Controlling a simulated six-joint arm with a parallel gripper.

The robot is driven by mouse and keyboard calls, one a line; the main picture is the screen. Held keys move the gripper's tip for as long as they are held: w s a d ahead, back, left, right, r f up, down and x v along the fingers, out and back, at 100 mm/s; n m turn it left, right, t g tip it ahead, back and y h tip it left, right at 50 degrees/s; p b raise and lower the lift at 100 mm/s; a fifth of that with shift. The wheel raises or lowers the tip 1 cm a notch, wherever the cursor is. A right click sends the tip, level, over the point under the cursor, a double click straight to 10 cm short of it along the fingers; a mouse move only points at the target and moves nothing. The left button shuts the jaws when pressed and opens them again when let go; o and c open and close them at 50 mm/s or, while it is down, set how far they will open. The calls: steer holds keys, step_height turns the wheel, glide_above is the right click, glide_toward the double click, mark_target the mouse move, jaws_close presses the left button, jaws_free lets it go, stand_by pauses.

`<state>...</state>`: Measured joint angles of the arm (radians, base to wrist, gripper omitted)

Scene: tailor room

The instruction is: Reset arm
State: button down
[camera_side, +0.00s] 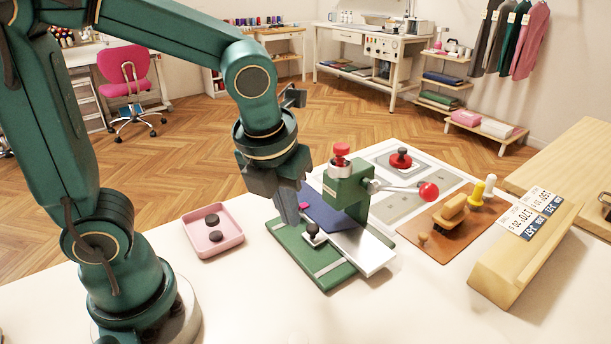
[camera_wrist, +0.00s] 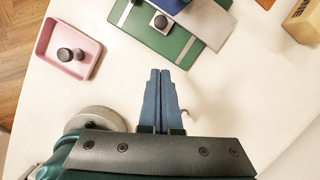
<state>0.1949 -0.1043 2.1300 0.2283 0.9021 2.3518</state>
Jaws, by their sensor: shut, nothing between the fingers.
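My gripper (camera_side: 289,212) hangs pointing down near the left part of a green hand press (camera_side: 349,188). In the wrist view my gripper (camera_wrist: 160,74) has its two blue-grey fingers side by side, shut and empty, over the white table just short of the green press base (camera_wrist: 183,48). The press has a red-topped head and a lever ending in a red ball (camera_side: 429,192). A dark blue piece (camera_side: 325,208) lies on the press, partly hidden by its head. A small dark knob (camera_side: 312,230) stands on the base.
A pink tray (camera_side: 235,243) with two dark round pieces is left of the press. A white board with a red-handled stamp (camera_side: 401,158) lies behind. A brown mat (camera_side: 412,232) with brush and pegs, and a wooden block (camera_side: 515,262), are at right. The front table is clear.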

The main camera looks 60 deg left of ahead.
steer(key=s+r+n+t, duration=0.1)
steer(key=s+n, duration=0.2)
steer(key=n, duration=1.2)
steer(key=s+r+n+t+h, duration=0.1)
steer(key=s+r+n, duration=0.1)
steer(key=n, duration=1.3)
steer(key=shift+s+a+n+t+h, duration=0.2)
steer(key=shift+s+n+t+h, duration=0.1)
steer(key=shift+s, duration=0.4)
